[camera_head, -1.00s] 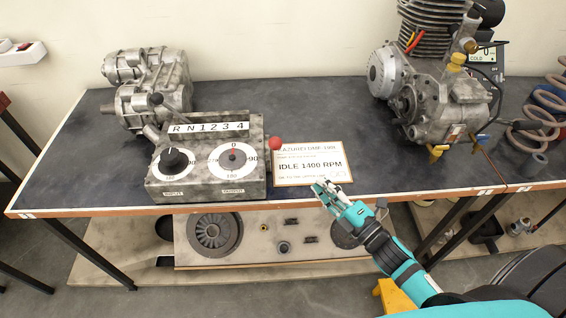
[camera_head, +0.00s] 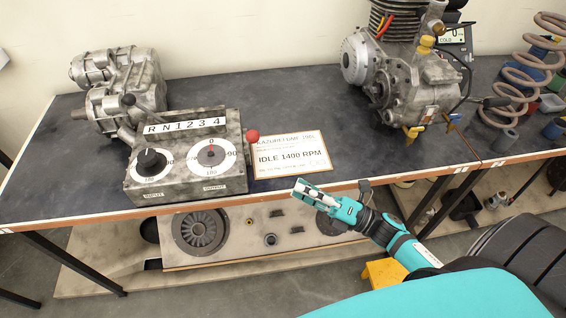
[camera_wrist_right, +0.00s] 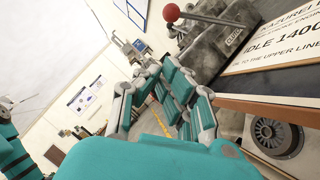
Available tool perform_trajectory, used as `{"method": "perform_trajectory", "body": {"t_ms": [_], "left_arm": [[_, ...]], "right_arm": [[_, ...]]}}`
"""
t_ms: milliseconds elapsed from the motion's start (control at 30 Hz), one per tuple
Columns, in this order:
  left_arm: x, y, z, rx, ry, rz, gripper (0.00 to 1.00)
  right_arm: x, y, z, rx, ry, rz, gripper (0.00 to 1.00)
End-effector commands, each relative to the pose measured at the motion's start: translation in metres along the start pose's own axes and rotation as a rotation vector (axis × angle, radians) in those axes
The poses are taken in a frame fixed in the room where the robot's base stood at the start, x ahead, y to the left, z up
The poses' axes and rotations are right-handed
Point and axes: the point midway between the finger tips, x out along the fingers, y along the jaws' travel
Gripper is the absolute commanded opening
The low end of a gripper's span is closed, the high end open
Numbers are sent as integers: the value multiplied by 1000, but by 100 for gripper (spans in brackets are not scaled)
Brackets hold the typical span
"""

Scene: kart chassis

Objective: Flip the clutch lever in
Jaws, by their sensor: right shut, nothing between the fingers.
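The clutch lever has a red ball knob (camera_head: 252,136) and stands at the right side of the grey gearbox control box (camera_head: 215,190). In the right wrist view, the red knob (camera_wrist_right: 171,12) sits on a thin metal rod beside a label that reads as clutch (camera_wrist_right: 233,36). My right gripper (camera_head: 300,188) is shut and empty. It is in front of the bench edge, to the right of the knob and nearer to me, apart from it. In the right wrist view, its fingers (camera_wrist_right: 162,72) point toward the area left of and below the knob. My left gripper is not in view.
An idle-speed sign (camera_head: 291,155) lies right of the box. An engine (camera_head: 410,80) stands at the back right and a gearbox (camera_head: 120,85) at the back left. Coil springs (camera_head: 530,60) are at the far right. A lower shelf (camera_head: 180,262) holds a clutch disc.

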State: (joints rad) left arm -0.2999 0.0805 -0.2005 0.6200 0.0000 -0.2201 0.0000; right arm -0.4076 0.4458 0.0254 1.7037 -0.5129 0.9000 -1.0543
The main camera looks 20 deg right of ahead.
Motion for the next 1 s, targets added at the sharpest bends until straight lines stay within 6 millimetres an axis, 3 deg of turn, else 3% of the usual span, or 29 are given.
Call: {"method": "perform_trajectory", "body": {"t_ms": [500,700,1000], "left_arm": [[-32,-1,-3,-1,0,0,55],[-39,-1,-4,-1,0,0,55],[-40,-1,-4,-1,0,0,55]], "right_arm": [[101,4,8,-2,0,3,0],[117,2,24,0,0,0,0],[121,0,28,1,1,0,0]]}}
